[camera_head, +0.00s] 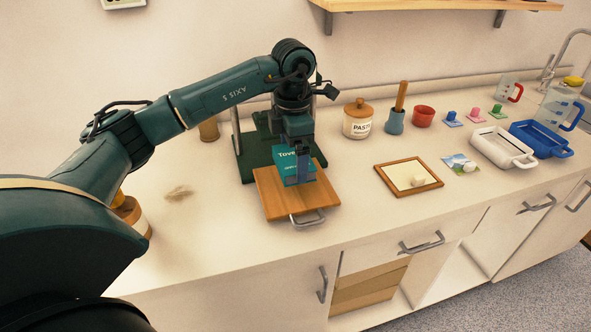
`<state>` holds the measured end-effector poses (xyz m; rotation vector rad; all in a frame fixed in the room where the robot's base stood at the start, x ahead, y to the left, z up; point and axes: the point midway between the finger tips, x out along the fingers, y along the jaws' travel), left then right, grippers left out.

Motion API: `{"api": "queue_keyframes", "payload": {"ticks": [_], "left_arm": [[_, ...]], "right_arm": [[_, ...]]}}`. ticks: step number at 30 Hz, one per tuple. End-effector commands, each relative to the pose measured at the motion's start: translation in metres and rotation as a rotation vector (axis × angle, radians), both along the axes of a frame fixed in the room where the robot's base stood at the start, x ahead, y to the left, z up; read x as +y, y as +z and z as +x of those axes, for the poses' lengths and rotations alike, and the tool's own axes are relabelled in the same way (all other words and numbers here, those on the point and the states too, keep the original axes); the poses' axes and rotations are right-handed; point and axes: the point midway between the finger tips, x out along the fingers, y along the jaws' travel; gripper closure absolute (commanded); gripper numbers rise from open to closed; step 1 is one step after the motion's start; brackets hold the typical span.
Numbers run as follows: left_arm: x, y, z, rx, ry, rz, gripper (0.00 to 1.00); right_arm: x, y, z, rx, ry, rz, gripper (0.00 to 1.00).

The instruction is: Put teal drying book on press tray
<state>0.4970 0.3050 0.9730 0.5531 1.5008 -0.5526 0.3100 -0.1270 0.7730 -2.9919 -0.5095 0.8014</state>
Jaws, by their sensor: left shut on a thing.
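The teal book (287,163) is in the head view, left of the middle. My left gripper (303,166) comes down from above and is shut on it. The book is over the wooden press tray (268,198), which has a metal handle at its front. I cannot tell whether the book touches the tray. The gripper hides part of the book. The tray extends forward from the dark green press base (250,155). My right gripper does not show.
A framed print (394,187) lies right of the tray. A paste jar (357,125), a blue cup with a brush (394,122) and a red bowl (423,116) stand behind. White (497,153) and blue (548,145) trays are farther right. Counter left of the press is mostly clear.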

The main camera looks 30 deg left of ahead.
Motion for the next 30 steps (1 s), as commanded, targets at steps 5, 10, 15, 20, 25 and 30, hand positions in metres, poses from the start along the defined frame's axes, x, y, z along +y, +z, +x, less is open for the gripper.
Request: {"api": "queue_keyframes", "payload": {"ticks": [5,10,15,20,25,30], "left_arm": [[0.0,-0.013,0.0,-0.002,0.0,-0.001,0.36],[0.0,-0.036,0.0,0.001,0.001,-0.001,0.36],[0.0,-0.045,0.001,-0.004,0.001,-0.002,0.36],[0.0,-0.046,0.001,-0.004,0.0,-0.002,0.36],[0.0,-0.049,0.0,-0.002,0.0,-0.001,0.01],[0.0,-0.049,0.0,-0.002,0.0,-0.001,0.0]], "right_arm": [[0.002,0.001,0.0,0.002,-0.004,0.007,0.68],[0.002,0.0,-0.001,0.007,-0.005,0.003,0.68],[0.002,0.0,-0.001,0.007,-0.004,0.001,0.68],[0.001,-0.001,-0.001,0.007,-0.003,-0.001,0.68],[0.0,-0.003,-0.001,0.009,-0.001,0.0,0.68],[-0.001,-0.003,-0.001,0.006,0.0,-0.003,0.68]]}}
